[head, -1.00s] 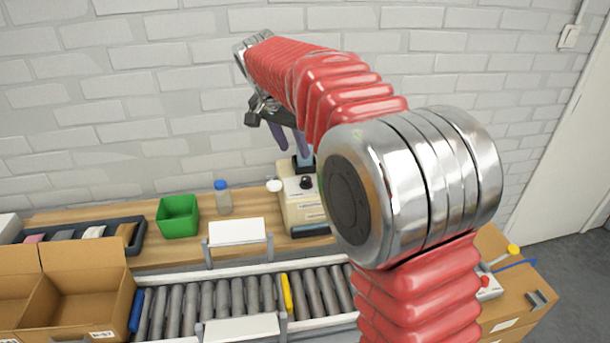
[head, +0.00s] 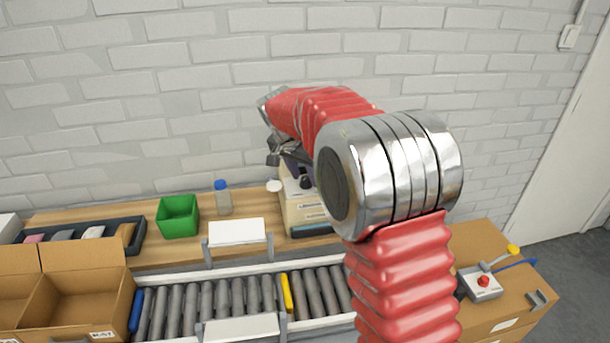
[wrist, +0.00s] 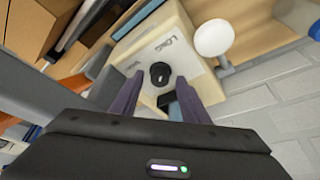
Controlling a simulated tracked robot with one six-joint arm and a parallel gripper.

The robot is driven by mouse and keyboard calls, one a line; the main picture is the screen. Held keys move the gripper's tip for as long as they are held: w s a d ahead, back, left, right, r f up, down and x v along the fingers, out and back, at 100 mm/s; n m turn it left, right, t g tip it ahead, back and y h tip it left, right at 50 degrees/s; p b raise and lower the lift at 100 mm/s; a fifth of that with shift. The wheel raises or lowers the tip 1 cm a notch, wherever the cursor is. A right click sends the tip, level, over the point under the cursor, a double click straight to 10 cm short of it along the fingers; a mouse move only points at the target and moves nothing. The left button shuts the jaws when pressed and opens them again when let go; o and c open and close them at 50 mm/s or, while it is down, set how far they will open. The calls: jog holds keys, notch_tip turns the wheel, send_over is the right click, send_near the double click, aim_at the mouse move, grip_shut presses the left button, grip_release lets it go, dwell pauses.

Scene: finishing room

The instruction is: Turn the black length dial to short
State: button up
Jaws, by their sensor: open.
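The black length dial (wrist: 160,75) sits on the pale top of a cream machine (wrist: 150,35), with the word LONG printed on one side of it. In the head view the dial (head: 306,182) shows just beneath my gripper, on the cream machine (head: 300,215) at the back of the bench. My gripper (wrist: 160,98) is open, its two purple-grey fingers on either side of the dial in the wrist view. I cannot tell whether the fingertips are level with the dial or still above it. The marking on the opposite side is mostly hidden by a finger.
A white round knob (wrist: 214,38) stands beside the dial. A green bin (head: 178,216) and a blue-capped bottle (head: 222,198) stand to the left on the bench. A roller conveyor (head: 220,305) with a cardboard box (head: 90,300) runs in front.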

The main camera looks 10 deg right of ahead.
jog(key=shift+f, duration=0.15)
jog(key=shift+c, duration=0.2)
jog(key=c, duration=0.9)
jog(key=shift+d, duration=0.2)
jog(key=shift+c, duration=0.4)
jog(key=shift+a, duration=0.1)
